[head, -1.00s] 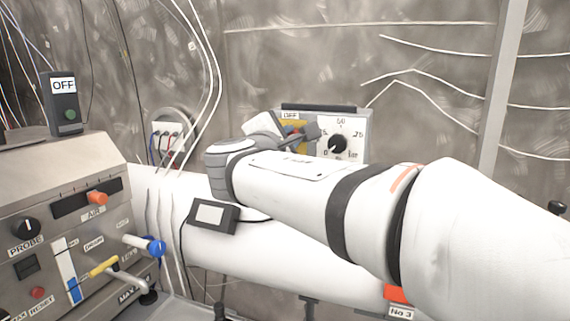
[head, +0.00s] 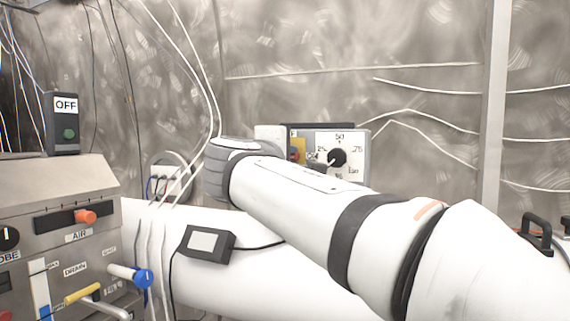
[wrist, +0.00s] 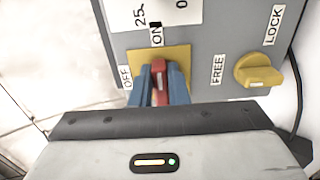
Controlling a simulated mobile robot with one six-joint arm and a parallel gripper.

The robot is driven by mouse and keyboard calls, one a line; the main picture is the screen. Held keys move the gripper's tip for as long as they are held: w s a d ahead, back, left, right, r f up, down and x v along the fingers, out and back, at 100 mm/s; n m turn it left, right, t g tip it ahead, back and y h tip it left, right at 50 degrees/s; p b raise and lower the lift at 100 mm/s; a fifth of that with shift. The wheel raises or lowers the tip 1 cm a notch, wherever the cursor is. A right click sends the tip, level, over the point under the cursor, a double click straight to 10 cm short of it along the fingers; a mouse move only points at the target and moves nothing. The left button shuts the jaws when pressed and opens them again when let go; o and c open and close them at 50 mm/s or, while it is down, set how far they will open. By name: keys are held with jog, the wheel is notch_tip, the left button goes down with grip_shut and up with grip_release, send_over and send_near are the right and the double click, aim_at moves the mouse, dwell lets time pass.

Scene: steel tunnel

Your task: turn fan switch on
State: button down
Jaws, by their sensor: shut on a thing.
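A red switch lever (wrist: 159,75) stands on a yellow plate (wrist: 175,54) on a grey panel (wrist: 205,50). OFF is marked to the left of the plate and ON above it. No fan label is readable. My gripper (wrist: 159,88) has its blue fingers shut on the lever, one on each side. Which mark the lever points to I cannot tell. In the head view the yellow plate (head: 299,149) shows only in part behind my arm, and the fingers are mostly hidden.
A yellow knob (wrist: 259,73) marked FREE and LOCK sits right of the lever. A black dial (head: 338,158) is on the same box. A dark box (head: 64,124) reading OFF and a control console (head: 60,220) stand left. A white pipe (head: 270,275) runs below my arm.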

jog(key=shift+r, duration=0.1)
jog(key=c, duration=1.4)
grip_release()
jog(key=shift+a, duration=0.1)
jog(key=v, duration=0.7)
jog(key=shift+s, duration=0.4)
jog(key=shift+a, duration=0.1)
